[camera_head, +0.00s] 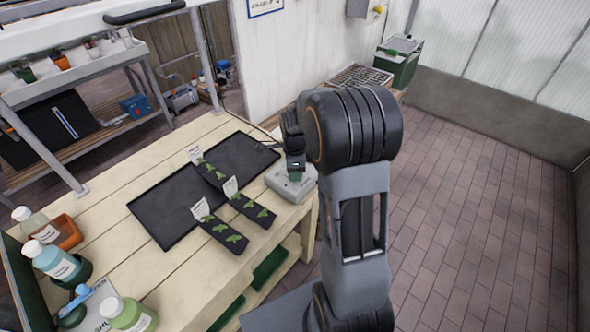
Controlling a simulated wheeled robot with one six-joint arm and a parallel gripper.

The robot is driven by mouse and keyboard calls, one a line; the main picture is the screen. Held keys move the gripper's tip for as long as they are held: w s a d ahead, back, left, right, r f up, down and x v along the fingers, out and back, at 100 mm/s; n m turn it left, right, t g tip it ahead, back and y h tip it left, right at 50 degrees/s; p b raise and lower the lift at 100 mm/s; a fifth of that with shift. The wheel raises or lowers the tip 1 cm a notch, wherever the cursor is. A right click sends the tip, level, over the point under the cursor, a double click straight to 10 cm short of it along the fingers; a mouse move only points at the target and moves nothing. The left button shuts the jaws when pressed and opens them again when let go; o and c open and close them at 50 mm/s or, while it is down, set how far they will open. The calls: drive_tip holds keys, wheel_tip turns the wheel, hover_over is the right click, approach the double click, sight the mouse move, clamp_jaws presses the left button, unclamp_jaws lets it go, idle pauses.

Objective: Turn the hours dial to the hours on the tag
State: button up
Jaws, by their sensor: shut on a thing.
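A pale grey box (279,185), which looks like the timer with the hours dial, sits at the right edge of the wooden bench. My gripper (295,174) points down at the top of this box and is shut on the dial there. The jaws and arm hide the dial, so its setting cannot be read. White tags stand in the dark seedling strips: one at the back (194,154), one in the middle (230,188) and one in front (200,209). Their writing is too small to read.
A black tray (165,212) lies on the bench left of the box. Bottles (56,262) and an orange pot (67,233) stand at the bench's left end. A green bin (398,64) is at the back. The brick floor at right is clear.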

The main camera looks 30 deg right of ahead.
drive_tip(key=shift+w+r+m, duration=0.1)
drive_tip(key=shift+m, duration=0.6)
drive_tip(key=o, duration=0.9)
wheel_tip(320, 180, up, 14)
drive_tip(key=shift+f+p, duration=0.15)
drive_tip(key=shift+p, duration=0.2)
idle(0.4)
